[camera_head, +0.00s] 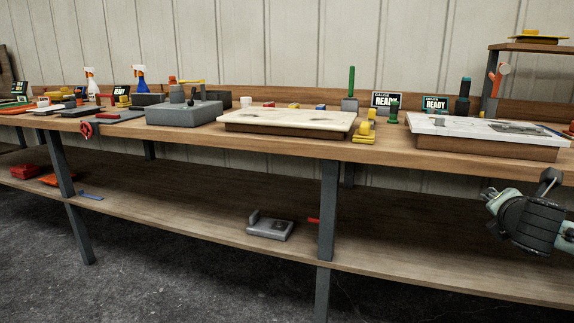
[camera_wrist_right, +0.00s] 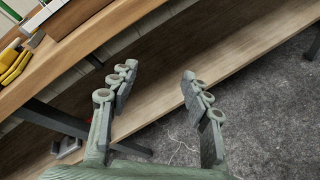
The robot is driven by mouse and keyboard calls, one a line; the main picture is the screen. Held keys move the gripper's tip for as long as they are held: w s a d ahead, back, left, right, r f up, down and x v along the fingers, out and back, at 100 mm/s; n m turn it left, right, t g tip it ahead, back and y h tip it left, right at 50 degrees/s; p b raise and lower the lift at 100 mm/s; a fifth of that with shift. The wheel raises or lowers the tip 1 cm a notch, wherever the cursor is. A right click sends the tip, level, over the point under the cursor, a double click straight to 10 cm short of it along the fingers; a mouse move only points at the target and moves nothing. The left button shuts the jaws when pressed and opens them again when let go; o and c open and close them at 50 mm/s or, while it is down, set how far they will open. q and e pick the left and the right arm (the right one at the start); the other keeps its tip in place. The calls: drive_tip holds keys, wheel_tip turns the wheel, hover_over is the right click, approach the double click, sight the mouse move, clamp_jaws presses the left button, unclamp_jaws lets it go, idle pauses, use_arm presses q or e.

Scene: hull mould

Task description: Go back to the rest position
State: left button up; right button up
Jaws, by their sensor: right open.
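My right gripper (camera_head: 520,187) is at the right edge of the head view, in front of the workbench and below its top edge. In the right wrist view my right gripper (camera_wrist_right: 159,70) shows its two fingers spread wide, with nothing between them. The bench's lower shelf and the floor lie beyond the fingers. My left gripper is not in view.
The long workbench (camera_head: 390,148) carries a white mould board (camera_head: 290,119), a second board (camera_head: 440,125), a grey block (camera_head: 185,113) and ready signs (camera_head: 388,100). A grey tool (camera_head: 270,228) lies on the lower shelf (camera_head: 190,212). The concrete floor (camera_head: 150,270) in front is clear.

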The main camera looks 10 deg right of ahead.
drive_tip(key=s+a+f+m+g+y+p, duration=0.1)
drive_tip(key=s+a+f+m, duration=0.15)
drive_tip(key=f, duration=0.55)
drive_tip(key=s+a+f+m+g+y, duration=0.1)
drive_tip(key=s+f+m+g, duration=0.2)
drive_tip(key=f, duration=0.5)
drive_tip(key=s+a+f+m+y+p, duration=0.1)
drive_tip(key=s+a+f+m, duration=0.2)
drive_tip(key=f, duration=0.5)
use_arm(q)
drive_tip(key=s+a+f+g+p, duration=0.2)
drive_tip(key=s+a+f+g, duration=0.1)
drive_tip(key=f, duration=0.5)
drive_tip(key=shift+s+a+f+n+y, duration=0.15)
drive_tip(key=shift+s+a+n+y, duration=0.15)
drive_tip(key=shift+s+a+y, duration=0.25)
use_arm(e)
drive_tip(key=s+a+f+m+g+y, duration=0.1)
drive_tip(key=s+a+f+m+y, duration=0.1)
drive_tip(key=s+a+f+m, duration=0.3)
drive_tip(key=s+a+f+m+g+y, duration=0.2)
drive_tip(key=s+a+f+m, duration=0.2)
drive_tip(key=s+a+f, duration=0.3)
drive_tip(key=a+f, duration=0.3)
drive_tip(key=a, duration=0.2)
drive_tip(key=shift+s+a+f+m, duration=0.15)
drive_tip(key=shift+a+f+m, duration=0.2)
drive_tip(key=shift+a+f, duration=0.05)
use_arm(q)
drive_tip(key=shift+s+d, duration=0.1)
